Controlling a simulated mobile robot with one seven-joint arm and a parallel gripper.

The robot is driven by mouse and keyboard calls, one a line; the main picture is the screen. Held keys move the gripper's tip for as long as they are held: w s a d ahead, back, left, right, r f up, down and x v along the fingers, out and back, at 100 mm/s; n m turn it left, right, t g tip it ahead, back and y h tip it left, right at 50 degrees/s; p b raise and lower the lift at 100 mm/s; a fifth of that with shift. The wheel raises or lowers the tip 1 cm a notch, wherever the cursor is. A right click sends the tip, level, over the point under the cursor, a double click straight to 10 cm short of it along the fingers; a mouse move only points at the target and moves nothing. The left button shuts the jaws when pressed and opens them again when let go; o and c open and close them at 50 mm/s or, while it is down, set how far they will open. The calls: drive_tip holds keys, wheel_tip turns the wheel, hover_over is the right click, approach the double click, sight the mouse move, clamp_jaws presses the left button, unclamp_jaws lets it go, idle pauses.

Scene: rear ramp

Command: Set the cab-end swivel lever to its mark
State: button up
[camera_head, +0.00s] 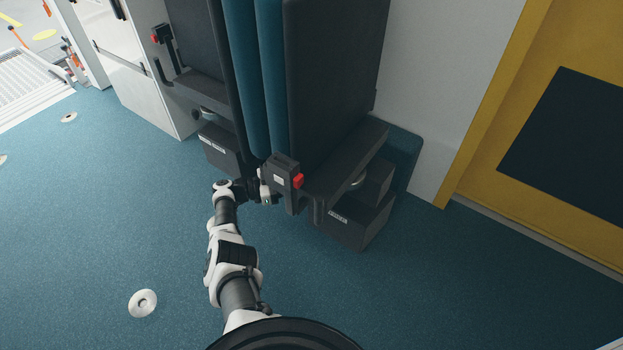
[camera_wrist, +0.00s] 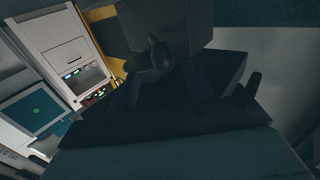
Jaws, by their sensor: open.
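The near seat unit (camera_head: 330,75) is dark with teal padding and stands on a dark base. At its front corner is a dark upright block with a red end piece (camera_head: 298,181). My gripper (camera_head: 268,187) is beside this block, on its left; its fingers are small and partly hidden here. In the wrist view a dark rounded knob, perhaps the swivel lever's end (camera_wrist: 160,54), is ahead between two dark finger shapes (camera_wrist: 162,88). The gripper is open, and I cannot tell whether it touches the knob. Dim light hides the lever's mark.
A second seat unit (camera_head: 198,45) with a red-ended handle (camera_head: 157,38) stands behind to the left. Dark labelled boxes (camera_head: 355,222) sit under the seats. A yellow panel (camera_head: 490,150) is at right. The blue floor (camera_head: 120,220) at left is mostly clear. A lit control panel (camera_wrist: 85,80) shows in the wrist view.

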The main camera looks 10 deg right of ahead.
drive_tip(key=a+b, duration=0.1)
drive_tip(key=a, duration=0.5)
drive_tip(key=shift+a, duration=0.15)
